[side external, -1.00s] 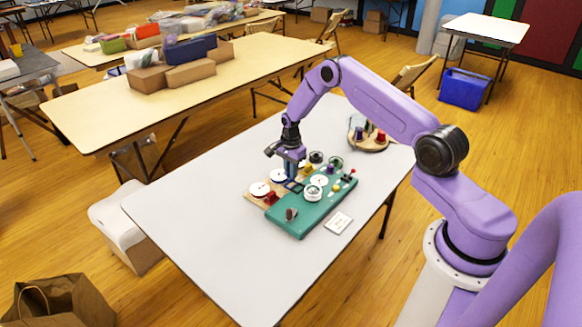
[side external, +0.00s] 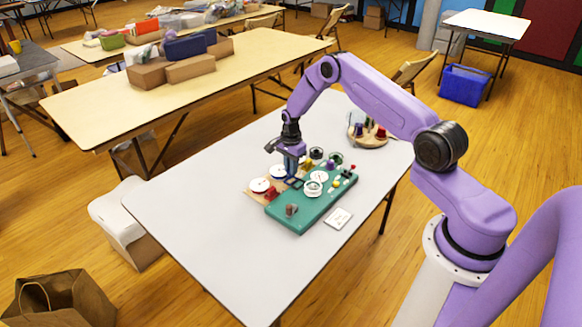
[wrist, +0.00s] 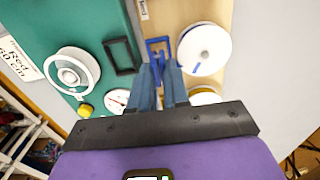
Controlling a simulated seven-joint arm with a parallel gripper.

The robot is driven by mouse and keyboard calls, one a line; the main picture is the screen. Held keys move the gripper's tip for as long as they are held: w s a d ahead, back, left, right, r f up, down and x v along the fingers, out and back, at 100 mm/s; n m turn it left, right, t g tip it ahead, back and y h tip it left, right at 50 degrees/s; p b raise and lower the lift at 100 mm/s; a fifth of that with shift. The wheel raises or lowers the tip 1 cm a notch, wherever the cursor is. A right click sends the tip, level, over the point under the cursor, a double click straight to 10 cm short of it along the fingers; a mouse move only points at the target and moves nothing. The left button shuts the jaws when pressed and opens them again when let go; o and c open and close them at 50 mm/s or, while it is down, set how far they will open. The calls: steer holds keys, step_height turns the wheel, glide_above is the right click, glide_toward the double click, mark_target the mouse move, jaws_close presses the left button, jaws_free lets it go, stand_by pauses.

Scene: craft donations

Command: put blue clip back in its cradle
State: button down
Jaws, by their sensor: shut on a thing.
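The blue clip (wrist: 158,46) is a small open frame in the wrist view. My gripper (wrist: 160,72) is shut on it, and it sticks out past the fingertips over the light wooden board (wrist: 168,14). A dark, empty rectangular frame (wrist: 122,56) sits on the green board (wrist: 95,25), just left of the clip, and may be the cradle. In the side view, my gripper (side external: 291,178) is low over the edge where the two boards meet, and the dark frame (side external: 297,184) shows beside it. The clip's height above the board cannot be told.
A white spool with a blue mark (wrist: 203,49) stands close right of the clip. A white-and-green spool (wrist: 72,71), a small dial (wrist: 117,100) and a yellow knob (wrist: 84,110) are on the left. A label card (side external: 338,219) lies beside the green board. The table's near part is clear.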

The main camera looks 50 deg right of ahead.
steer(key=shift+f, duration=1)
stand_by(0.3)
steer(key=c, duration=1)
jaws_free()
steer(key=shift+w, duration=0.1)
steer(key=shift+r, duration=3.75)
